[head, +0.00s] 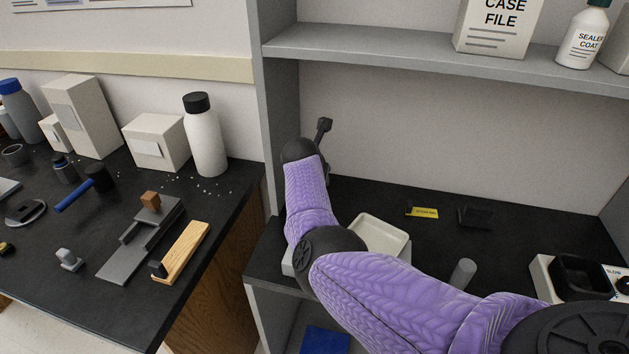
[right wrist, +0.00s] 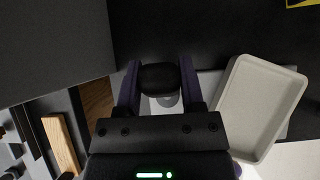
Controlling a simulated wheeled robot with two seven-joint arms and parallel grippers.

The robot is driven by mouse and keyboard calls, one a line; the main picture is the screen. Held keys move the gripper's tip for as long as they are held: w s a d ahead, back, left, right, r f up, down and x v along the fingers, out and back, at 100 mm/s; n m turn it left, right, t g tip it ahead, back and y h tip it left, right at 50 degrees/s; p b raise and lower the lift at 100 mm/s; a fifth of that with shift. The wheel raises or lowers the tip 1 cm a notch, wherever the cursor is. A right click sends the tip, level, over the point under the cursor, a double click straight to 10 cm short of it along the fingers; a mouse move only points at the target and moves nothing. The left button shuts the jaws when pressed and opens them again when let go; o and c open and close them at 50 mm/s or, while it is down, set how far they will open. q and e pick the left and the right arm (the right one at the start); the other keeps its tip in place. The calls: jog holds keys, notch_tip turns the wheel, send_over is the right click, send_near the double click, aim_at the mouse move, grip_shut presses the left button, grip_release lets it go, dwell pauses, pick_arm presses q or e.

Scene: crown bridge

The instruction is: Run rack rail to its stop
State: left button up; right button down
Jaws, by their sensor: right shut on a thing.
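My right gripper (right wrist: 160,88) is shut on a dark rounded knob (right wrist: 159,77). A pale grey part shows just below the knob, and I cannot tell whether they are joined. In the head view my purple right arm reaches over the left end of the black shelf floor and hides the gripper fingers and the knob. A small dark piece (head: 323,126) sticks up just past the wrist; I cannot tell what it belongs to. No rack rail or stop can be told for certain. My left gripper is out of view.
A pale tray (head: 379,224) lies right of my gripper, also in the right wrist view (right wrist: 231,94). The shelf unit's upright panel (head: 280,110) is close on the left. The left bench holds a grey stepped fixture (head: 121,264), a wooden strip (head: 186,247) and bottles.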

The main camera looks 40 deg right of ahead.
jog(key=shift+w+d+f, duration=0.15)
jog(key=shift+w+d, duration=0.1)
jog(key=shift+d, duration=0.1)
dwell(0.3)
jog(key=shift+c, duration=1)
grip_release()
jog(key=shift+w, duration=0.1)
jog(key=p+v, duration=0.5)
jog(key=v, duration=0.5)
